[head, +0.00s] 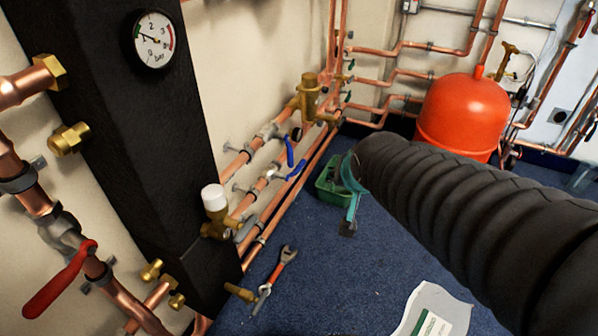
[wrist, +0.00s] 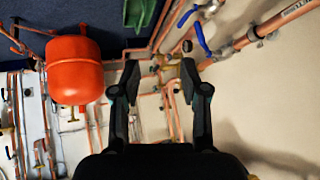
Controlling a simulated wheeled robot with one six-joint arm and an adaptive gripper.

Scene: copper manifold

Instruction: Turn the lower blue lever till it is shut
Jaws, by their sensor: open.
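Two blue levers sit on neighbouring copper pipes low on the wall in the head view. The lower blue lever (head: 298,169) lies roughly along its pipe; the upper blue lever (head: 289,152) points more downward. In the inverted-looking wrist view the lower lever (wrist: 187,18) and the upper lever (wrist: 202,38) show at the top, right of centre. My gripper (wrist: 160,76) is open with nothing between its fingers, apart from both levers. In the head view part of my gripper (head: 351,208) shows right of the levers; the rest is hidden by my arm.
A green crate (head: 325,191) stands on the blue carpet beside the pipes. A wrench (head: 275,280) and a paper (head: 434,312) lie nearer. A red tank (head: 462,115) stands at the back. A black column (head: 120,130) rises left of the levers.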

